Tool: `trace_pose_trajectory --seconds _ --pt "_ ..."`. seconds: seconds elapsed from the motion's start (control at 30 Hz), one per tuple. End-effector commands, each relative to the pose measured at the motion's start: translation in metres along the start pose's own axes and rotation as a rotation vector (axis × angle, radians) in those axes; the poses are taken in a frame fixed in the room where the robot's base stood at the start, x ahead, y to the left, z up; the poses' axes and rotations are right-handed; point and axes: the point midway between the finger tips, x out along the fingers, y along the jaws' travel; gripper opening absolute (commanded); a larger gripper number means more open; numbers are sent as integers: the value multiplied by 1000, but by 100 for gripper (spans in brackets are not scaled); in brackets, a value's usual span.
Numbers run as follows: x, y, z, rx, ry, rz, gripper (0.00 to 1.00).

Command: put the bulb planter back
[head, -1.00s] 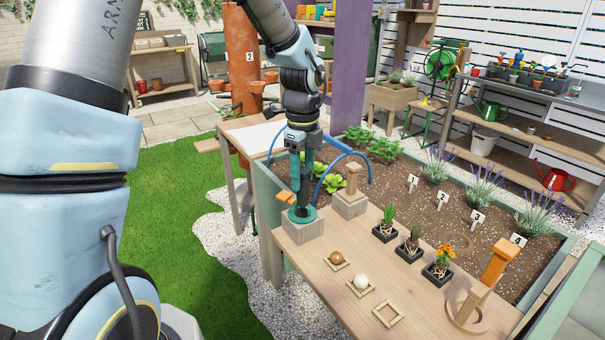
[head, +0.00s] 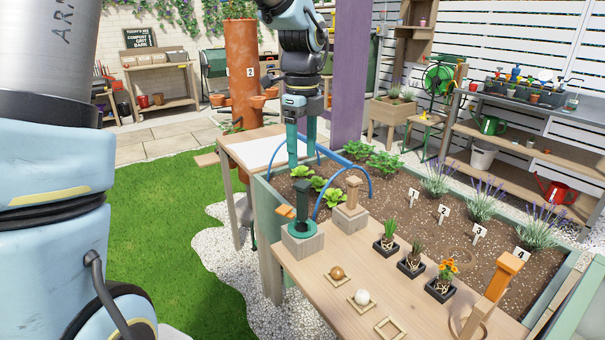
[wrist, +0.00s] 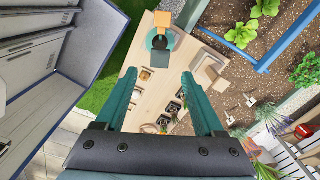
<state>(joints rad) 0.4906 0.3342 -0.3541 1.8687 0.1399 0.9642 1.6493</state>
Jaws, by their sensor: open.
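The bulb planter, as I take it, is a dark green upright tool (head: 302,204) with a teal collar. It stands in a grey block holder (head: 303,243) at the table's left end, beside an orange tag. It also shows in the wrist view (wrist: 159,42), beyond my fingertips. Its lower part is hidden inside the block. My gripper (head: 302,158) is above it, apart from it, fingers spread and empty. The wrist view shows the open gripper (wrist: 159,76) with nothing between its teal fingers.
A second block (head: 350,217) holds a wooden-handled tool. Several potted plants (head: 411,264), small square frames (head: 390,328) and an orange-topped wooden tool (head: 497,280) stand on the wooden table (head: 345,250). Blue hoops (head: 369,178) arch over the soil bed behind.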

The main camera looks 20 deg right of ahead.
Motion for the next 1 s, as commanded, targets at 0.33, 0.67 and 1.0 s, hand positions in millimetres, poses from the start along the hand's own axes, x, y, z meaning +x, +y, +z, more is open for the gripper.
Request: trace_pose_trajectory --seconds 0.33,0.67,1.0 --pt "-28 0 0 1 1 -1 70" --pt "-2 47 50 -478 -9 -19 70" --pt "55 203 129 -1829 18 -112 70"
